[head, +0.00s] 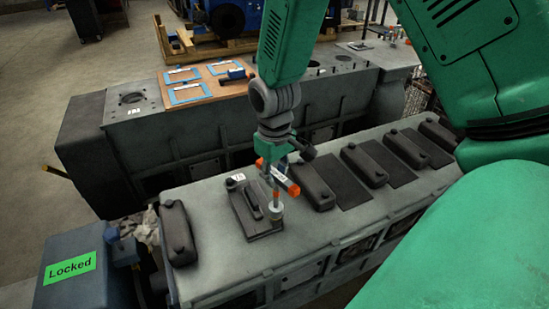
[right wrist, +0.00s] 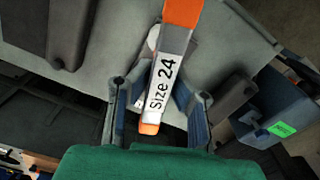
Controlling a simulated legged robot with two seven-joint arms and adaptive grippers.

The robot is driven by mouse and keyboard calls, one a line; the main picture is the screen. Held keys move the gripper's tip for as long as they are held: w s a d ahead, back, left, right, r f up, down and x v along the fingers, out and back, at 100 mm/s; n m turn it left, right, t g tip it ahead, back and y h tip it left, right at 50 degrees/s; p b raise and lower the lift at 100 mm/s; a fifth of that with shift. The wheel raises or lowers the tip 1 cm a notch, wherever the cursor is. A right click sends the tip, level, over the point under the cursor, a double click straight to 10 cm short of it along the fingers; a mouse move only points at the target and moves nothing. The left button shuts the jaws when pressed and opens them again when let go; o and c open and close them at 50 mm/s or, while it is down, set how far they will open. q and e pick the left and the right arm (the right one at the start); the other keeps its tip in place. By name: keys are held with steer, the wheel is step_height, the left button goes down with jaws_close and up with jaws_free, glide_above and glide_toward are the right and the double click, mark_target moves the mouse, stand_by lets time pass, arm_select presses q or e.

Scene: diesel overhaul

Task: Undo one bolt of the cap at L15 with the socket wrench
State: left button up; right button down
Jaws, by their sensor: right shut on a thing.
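My right gripper (head: 277,160) points down over the near engine block and is shut on the socket wrench (head: 279,179). The wrench has orange ends and a white label reading "Size 24" in the right wrist view (right wrist: 166,75), where it lies between the two fingers. Its shaft stands roughly upright, with a pale round socket (head: 276,211) at the bottom, at the right side of a dark cap (head: 246,219) with a raised bar. Whether the socket sits on a bolt I cannot tell. A small white tag (head: 236,178) stands behind the cap, its text too small to read surely. My left gripper is not in view.
Dark rounded covers stand along the block, one (head: 178,233) left of the cap and several to the right. A blue box (head: 80,290) with a green "Locked" sign stands at the near left. A second block behind carries a brown board (head: 206,84) with blue frames.

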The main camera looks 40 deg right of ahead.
steer(key=c, duration=2.2)
jaws_free()
steer(key=shift+d, duration=0.1)
jaws_close()
steer(key=shift+r, duration=1.7)
steer(key=shift+s+r, duration=0.1)
steer(key=shift+r, duration=2.95)
